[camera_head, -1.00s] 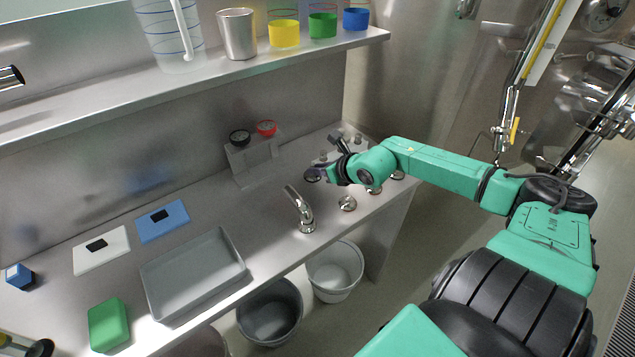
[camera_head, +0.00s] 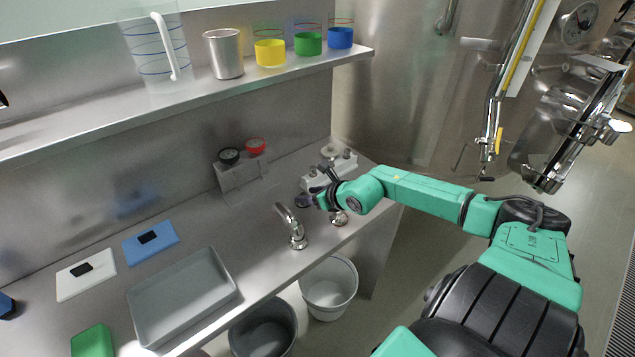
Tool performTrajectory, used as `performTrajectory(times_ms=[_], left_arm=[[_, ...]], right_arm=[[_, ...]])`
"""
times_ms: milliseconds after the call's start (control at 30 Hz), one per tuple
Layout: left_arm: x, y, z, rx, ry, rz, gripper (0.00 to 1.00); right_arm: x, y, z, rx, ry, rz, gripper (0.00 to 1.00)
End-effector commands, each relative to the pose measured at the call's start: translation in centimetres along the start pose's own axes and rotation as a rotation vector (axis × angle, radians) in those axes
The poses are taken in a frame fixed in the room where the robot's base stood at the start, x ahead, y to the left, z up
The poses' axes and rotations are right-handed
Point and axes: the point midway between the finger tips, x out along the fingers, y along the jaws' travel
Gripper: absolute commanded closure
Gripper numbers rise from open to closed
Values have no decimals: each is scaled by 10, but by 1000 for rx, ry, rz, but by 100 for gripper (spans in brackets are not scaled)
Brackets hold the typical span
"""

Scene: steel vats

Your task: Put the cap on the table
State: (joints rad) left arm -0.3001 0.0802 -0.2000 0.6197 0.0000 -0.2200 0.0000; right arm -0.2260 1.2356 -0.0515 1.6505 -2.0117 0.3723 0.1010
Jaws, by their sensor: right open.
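Several small round metal pieces sit on the steel table (camera_head: 245,225); I cannot tell for certain which is the cap. One shiny piece (camera_head: 338,218) stands right of the tap, below my right forearm. A darker disc-like piece (camera_head: 304,201) lies by the fingers of my right gripper (camera_head: 318,191), partly hidden. My right gripper is open, low over the table's right part. Whether it touches the disc is unclear. My left gripper is not in view.
A tap (camera_head: 292,228) stands just left of my right gripper. A white block with knobs (camera_head: 345,165) is behind it. A grey tray (camera_head: 180,298) lies to the left. Two buckets stand below the front edge; one is white (camera_head: 329,288). A shelf (camera_head: 200,96) with cups runs above.

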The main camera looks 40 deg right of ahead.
Motion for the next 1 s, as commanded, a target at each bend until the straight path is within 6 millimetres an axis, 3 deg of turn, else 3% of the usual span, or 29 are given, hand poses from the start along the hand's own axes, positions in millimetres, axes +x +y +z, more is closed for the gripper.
performTrajectory(times_ms=[267, 500, 733, 1000], left_arm=[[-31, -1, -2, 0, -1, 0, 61], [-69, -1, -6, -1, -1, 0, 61], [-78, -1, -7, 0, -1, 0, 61], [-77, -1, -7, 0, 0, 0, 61]], right_arm=[[-35, 1, 4, -1, 7, 3, 49], [-80, 0, 5, 5, 5, 0, 49], [-114, 0, 1, 2, 1, 1, 49], [-118, 0, 0, -2, 0, 0, 49]])
